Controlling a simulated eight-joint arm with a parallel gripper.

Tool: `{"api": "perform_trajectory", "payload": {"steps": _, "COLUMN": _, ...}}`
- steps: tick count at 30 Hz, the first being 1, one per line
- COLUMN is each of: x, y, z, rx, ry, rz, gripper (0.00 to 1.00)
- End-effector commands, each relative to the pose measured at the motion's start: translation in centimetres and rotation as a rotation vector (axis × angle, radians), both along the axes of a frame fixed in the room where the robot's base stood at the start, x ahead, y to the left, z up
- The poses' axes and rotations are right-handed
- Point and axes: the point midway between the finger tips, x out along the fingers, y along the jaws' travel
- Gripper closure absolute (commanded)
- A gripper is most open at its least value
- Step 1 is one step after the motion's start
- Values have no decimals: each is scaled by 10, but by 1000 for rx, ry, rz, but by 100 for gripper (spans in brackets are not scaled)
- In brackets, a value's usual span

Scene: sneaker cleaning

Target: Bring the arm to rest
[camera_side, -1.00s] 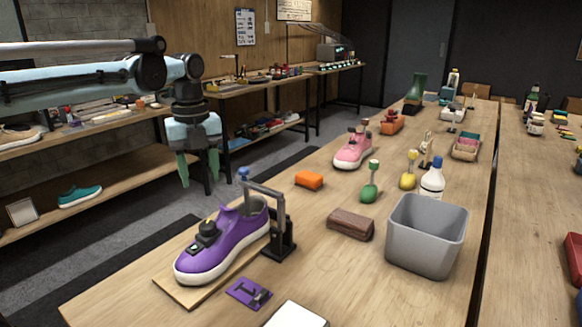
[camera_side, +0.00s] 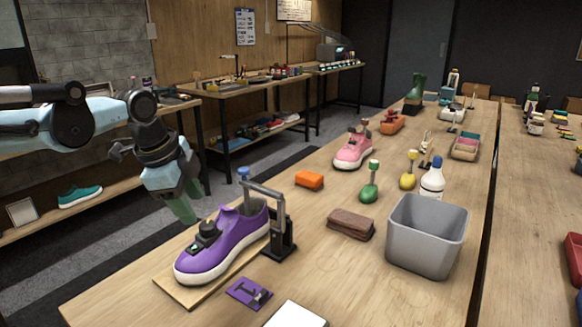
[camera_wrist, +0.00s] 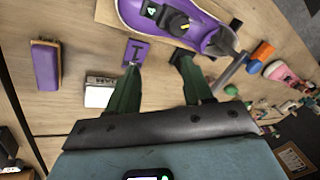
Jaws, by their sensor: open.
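My gripper (camera_side: 190,202) is in the air at the left of the side view, beside the table edge and behind the purple sneaker (camera_side: 232,244). Its green fingers also show in the wrist view (camera_wrist: 157,60), spread apart with nothing between them. The sneaker sits on a wooden board (camera_side: 188,296), with a dark device on its toe and a grey clamp frame (camera_side: 283,225) at its heel. The gripper looks apart from the sneaker.
A purple card (camera_side: 248,293), a brown block (camera_side: 351,223), an orange block (camera_side: 309,180) and a grey bin (camera_side: 425,238) stand on the table. Green and yellow brushes, a white bottle (camera_side: 432,180) and a pink shoe (camera_side: 353,151) are farther back. Shelves (camera_side: 110,192) stand at the left.

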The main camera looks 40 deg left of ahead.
Motion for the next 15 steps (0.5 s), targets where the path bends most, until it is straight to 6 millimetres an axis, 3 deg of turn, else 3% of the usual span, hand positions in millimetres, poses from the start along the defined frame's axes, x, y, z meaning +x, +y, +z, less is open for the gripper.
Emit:
{"api": "perform_trajectory", "payload": {"steps": 9, "x": -35, "y": -17, "z": -34, "rx": -288, "ry": -201, "rz": 592, "gripper": 49}}
{"api": "perform_trajectory", "payload": {"steps": 15, "x": -44, "y": -22, "z": -48, "rx": -430, "ry": -263, "rz": 803, "gripper": 49}}
